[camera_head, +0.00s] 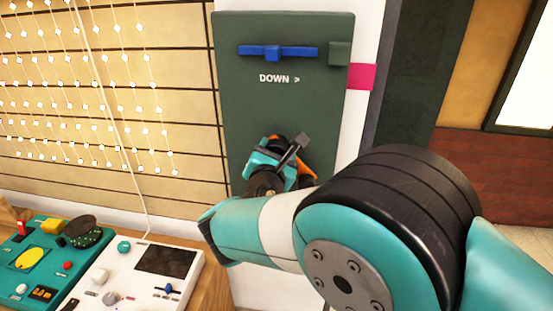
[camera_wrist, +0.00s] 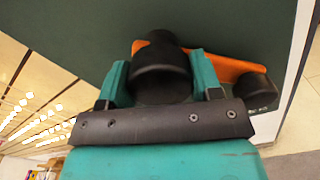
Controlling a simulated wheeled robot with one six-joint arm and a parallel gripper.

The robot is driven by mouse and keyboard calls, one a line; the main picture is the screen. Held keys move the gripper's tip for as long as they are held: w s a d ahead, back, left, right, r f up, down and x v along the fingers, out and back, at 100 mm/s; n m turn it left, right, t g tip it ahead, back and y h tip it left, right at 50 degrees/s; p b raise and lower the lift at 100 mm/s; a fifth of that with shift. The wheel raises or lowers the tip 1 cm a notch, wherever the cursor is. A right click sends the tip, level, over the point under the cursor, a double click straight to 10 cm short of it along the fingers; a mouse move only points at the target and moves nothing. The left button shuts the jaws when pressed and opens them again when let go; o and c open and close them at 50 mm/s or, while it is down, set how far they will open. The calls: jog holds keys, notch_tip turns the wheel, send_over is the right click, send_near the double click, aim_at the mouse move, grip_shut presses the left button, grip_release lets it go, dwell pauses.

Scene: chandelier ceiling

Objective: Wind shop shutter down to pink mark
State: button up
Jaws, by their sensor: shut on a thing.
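The pink mark (camera_head: 362,76) is on the white post at the panel's right edge. My gripper (camera_head: 277,163) is at the lower part of the panel, partly hidden by my arm. In the wrist view my gripper (camera_wrist: 160,68) is shut on a black cylindrical knob (camera_wrist: 160,85) of an orange crank (camera_wrist: 222,66). Another black cylinder (camera_wrist: 255,90) stands at the crank's right end. The shutter itself cannot be made out for certain.
A dark green block (camera_head: 340,53) sits right of the rail. At lower left, a teal control box (camera_head: 40,250) and a white control box (camera_head: 125,275) stand on a wooden counter. String lights (camera_head: 90,90) hang before a slatted wall. A brick wall (camera_head: 490,180) is at right.

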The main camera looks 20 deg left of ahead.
jog(key=m+b, duration=0.1)
jog(key=m, duration=0.1)
jog(key=m+b, duration=0.1)
jog(key=b, duration=0.1)
jog(key=m+b, duration=0.2)
jog(key=shift+f+m, duration=0.3)
jog(key=m+b, duration=0.6)
jog(key=shift+f+b, duration=0.1)
jog(key=shift+b, duration=0.2)
jog(key=m+b, duration=0.5)
jog(key=shift+f+m+b, duration=0.1)
jog(key=shift+m+b, duration=0.25)
jog(key=shift+m, duration=0.05)
jog(key=m+b, duration=0.4)
jog(key=m, duration=0.1)
jog(key=shift+b, duration=0.35)
jog(key=shift+r+m, duration=0.2)
jog(key=shift+m, duration=0.1)
jog(key=o, duration=1.3)
